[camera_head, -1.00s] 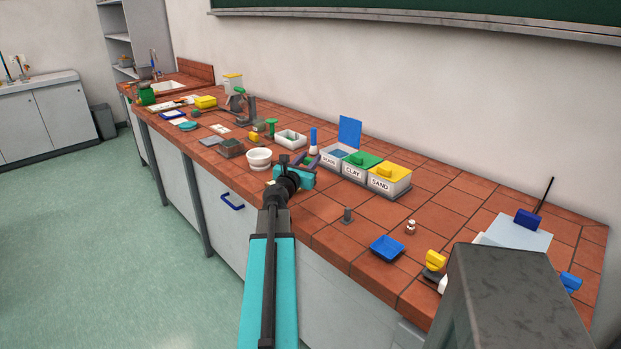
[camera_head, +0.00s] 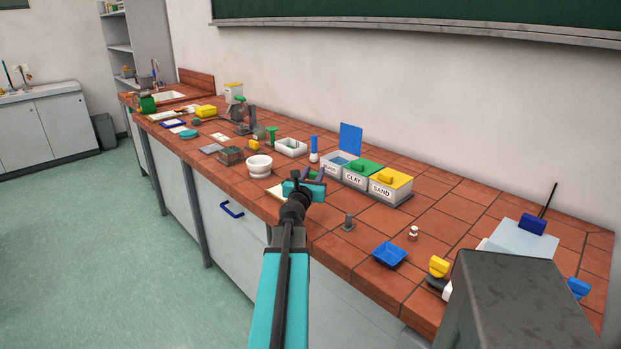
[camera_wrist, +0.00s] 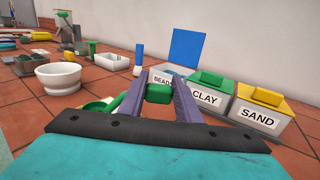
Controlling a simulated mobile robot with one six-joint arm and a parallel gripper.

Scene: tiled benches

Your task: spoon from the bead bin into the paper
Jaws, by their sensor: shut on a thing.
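The bead bin (camera_head: 332,167) is white, with its blue lid (camera_head: 350,138) standing open; its BEADS label (camera_wrist: 163,78) is partly covered by a finger in the wrist view. My gripper (camera_head: 313,176) is in front of the bin, over the bench. Its purple fingers (camera_wrist: 160,95) are shut on a green spoon, whose grip (camera_wrist: 158,93) shows between them. A green bowl-like part (camera_wrist: 98,104) shows left of the fingers; its contents cannot be made out. A pale sheet (camera_head: 276,191), seemingly the paper, lies left of my gripper, partly hidden by it.
The CLAY bin (camera_head: 360,173) with green lid and SAND bin (camera_head: 389,184) with yellow lid adjoin the bead bin. A white mortar (camera_head: 259,166) stands left of my gripper. A grey weight-like piece (camera_head: 348,222) and blue tray (camera_head: 389,254) stand right. Bare tiles lie between.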

